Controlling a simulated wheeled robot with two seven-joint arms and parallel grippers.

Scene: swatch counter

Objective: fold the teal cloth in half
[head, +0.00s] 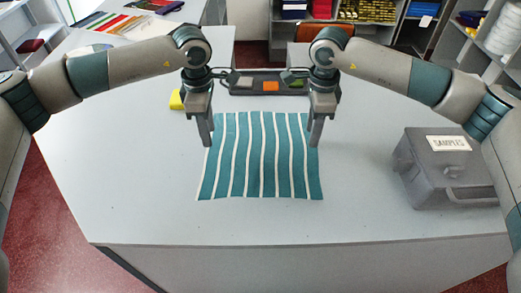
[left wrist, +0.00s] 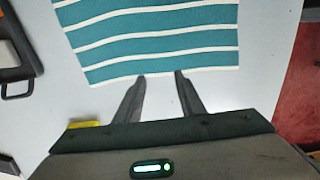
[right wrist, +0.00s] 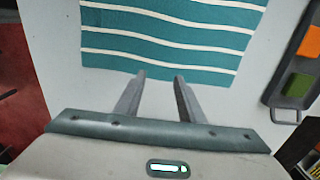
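The teal cloth (head: 262,160) with white stripes lies flat and spread out on the counter in the head view. My left gripper (head: 208,142) is over its far left edge, and my right gripper (head: 315,142) is over its far right edge. In the left wrist view the cloth (left wrist: 150,40) has its edge at the tips of my left gripper (left wrist: 160,74), whose fingers are apart. In the right wrist view the cloth (right wrist: 165,35) likewise reaches the tips of my right gripper (right wrist: 160,76), fingers apart. Nothing shows clamped between either pair of fingers.
A dark tray (head: 240,89) with orange and green items lies behind the cloth. A yellow object (head: 176,100) sits beside my left gripper. A grey box labelled SAMPLES (head: 450,165) stands at the right. The counter (head: 120,170) is clear left of the cloth and in front of it.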

